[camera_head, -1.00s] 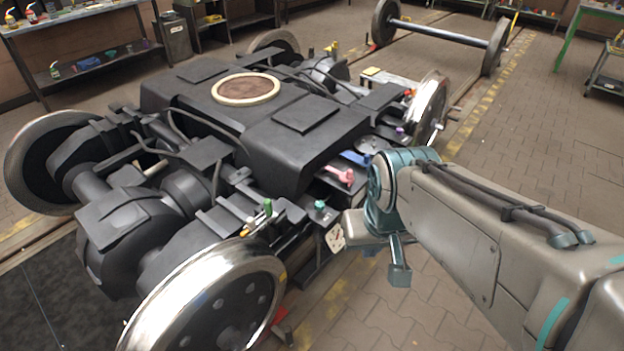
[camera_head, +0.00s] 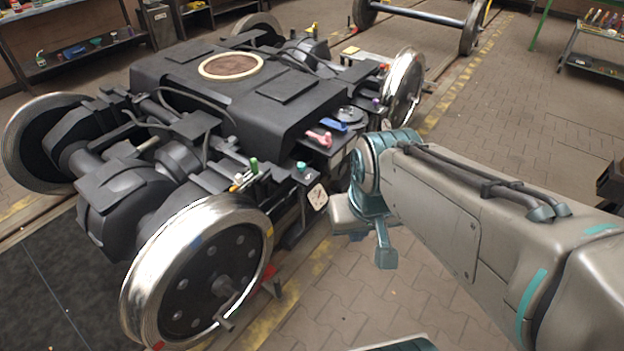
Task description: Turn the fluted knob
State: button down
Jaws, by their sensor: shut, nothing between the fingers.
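Several small coloured controls sit along the near side of the dark bogie (camera_head: 290,117): a teal knob (camera_head: 301,167), a pink handle (camera_head: 319,138), a blue handle (camera_head: 334,125), a black round disc (camera_head: 349,115) and a purple knob (camera_head: 376,102). At this size I cannot tell which one is fluted. A white dial plate (camera_head: 318,197) is below the teal knob. My gripper (camera_head: 385,258) hangs below my arm's teal joint, to the right of the teal knob and the dial plate. It is shut and empty, apart from the bogie's controls; its fingertips are hard to make out.
A large steel wheel (camera_head: 200,270) stands at the bogie's near end, with a green-topped part (camera_head: 254,166) above it. Another wheel (camera_head: 403,88) stands at the far right end. The paved floor (camera_head: 460,310) beside the bogie is clear. A shelf rack (camera_head: 590,60) stands at the right.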

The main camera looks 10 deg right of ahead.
aim_at(302, 166)
jog(key=z, duration=0.35)
jog(key=i, duration=1.1)
jog(key=u, duration=0.3)
